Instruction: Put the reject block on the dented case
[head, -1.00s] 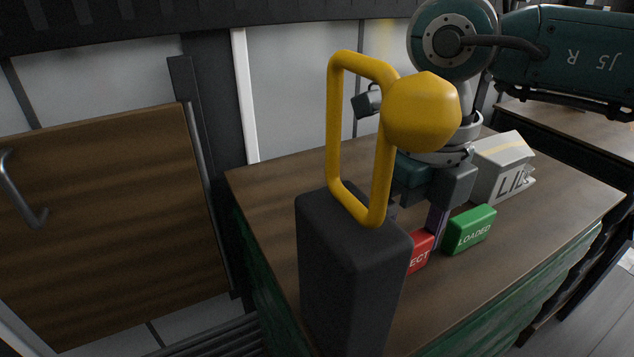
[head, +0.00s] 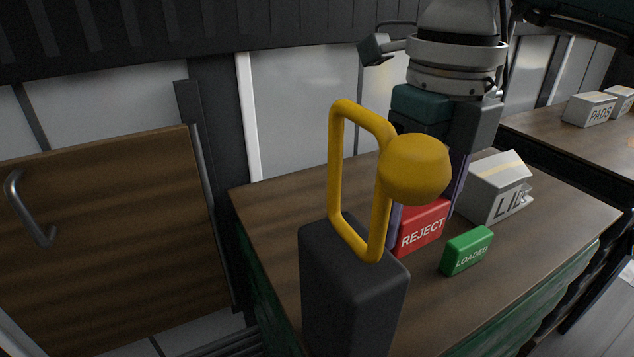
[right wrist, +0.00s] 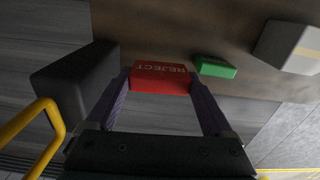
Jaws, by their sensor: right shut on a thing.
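My right gripper (head: 428,212) is shut on the red block marked REJECT (head: 422,232), with one purple finger on each side of it. The block looks raised a little above the table. In the right wrist view the red block (right wrist: 160,78) sits between the fingertips. A white case marked LID (head: 494,192), its end letters cut off by a crumpled right corner, stands on the table to the right of the block. Nothing lies on its top. My left gripper is not in view.
A green LOADED block (head: 467,251) lies on the wooden table (head: 540,240) in front of the case. A dark post (head: 350,290) with a yellow handle (head: 337,165) and knob stands close at left. PADS boxes (head: 588,109) stand on a farther table.

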